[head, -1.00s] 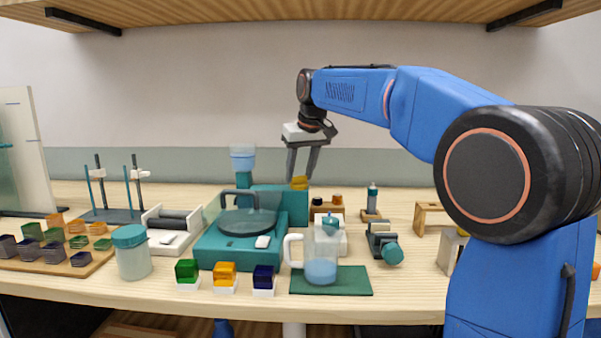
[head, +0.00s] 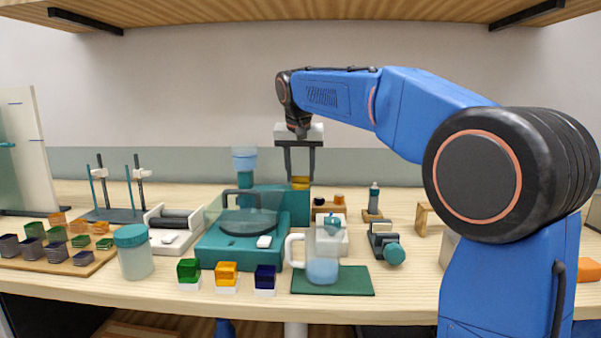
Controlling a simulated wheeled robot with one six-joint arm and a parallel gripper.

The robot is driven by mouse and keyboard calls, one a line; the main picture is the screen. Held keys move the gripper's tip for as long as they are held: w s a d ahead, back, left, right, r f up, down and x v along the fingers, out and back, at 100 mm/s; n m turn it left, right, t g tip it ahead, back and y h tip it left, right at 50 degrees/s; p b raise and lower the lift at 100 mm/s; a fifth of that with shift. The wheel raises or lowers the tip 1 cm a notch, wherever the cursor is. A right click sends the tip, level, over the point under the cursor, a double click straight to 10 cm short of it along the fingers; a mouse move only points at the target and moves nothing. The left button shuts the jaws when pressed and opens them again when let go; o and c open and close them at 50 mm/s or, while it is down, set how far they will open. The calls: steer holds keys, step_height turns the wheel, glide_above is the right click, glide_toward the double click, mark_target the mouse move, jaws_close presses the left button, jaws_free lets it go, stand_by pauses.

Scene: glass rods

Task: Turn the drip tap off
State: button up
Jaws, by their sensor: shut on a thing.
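The drip tap's yellow handle (head: 300,184) sits on top of the teal block (head: 298,208) at the back right of the teal machine. My gripper (head: 300,179) points straight down and is shut on this handle, with one finger on each side. The handle's lower edge and the outlet are too small or hidden to make out. A pale blue funnel-like reservoir (head: 244,158) stands on a teal post just left of the block.
The teal machine's clear-lidded round plate (head: 247,222) is in front of the tap. A clear jug (head: 322,262) with blue liquid stands on a green mat (head: 355,283). A lidded jar (head: 133,255) and coloured blocks (head: 227,274) line the front.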

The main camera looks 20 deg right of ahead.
stand_by(0.3)
steer(key=o, duration=1.1)
steer(key=shift+c, duration=0.2)
steer(key=v, duration=1.7)
steer(key=shift+s+r, duration=0.15)
steer(key=shift+r, duration=0.05)
